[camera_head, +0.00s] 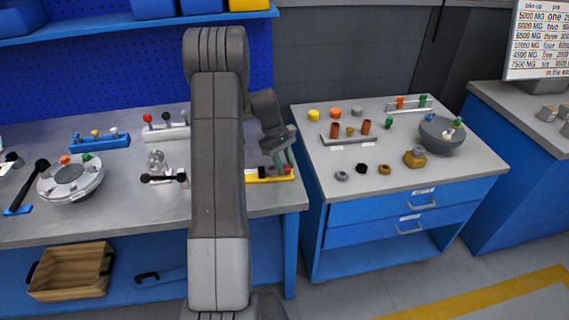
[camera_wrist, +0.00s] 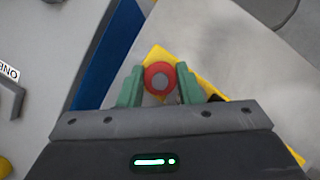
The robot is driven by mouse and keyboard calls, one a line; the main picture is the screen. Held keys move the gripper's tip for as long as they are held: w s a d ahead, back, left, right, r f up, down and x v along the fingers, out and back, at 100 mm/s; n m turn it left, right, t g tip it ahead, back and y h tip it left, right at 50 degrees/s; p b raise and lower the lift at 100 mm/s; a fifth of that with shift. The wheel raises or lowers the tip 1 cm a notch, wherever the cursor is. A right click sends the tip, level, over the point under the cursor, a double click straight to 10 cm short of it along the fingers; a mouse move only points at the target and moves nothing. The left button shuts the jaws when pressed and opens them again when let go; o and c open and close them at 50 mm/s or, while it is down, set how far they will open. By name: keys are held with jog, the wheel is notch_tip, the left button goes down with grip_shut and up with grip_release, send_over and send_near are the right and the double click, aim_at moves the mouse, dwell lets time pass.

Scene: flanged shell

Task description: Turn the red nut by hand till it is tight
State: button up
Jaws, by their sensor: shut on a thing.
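The red nut (camera_wrist: 151,68) shows in the wrist view as a red ring with a grey round centre. My gripper (camera_wrist: 159,78) has its two green fingers on either side of the nut, shut on it. The nut is at one end of a yellow bar-shaped holder (camera_wrist: 282,146). In the head view the yellow holder (camera_head: 262,179) lies near the front right corner of the left bench, and my gripper (camera_head: 283,160) reaches down to its right end. The red nut (camera_head: 288,170) is partly hidden there by the fingers.
A round flanged shell (camera_head: 92,183) with coloured plugs sits at the left of the bench (camera_head: 120,215). A blue rack (camera_head: 99,142) stands behind it. Across a gap, a blue drawer cabinet (camera_head: 375,210) carries loose nuts, a tray (camera_head: 349,140) and a grey bowl (camera_head: 441,143).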

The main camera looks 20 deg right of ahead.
jog(key=o, duration=1)
jog(key=b+v, duration=0.1)
jog(key=v, duration=1.3)
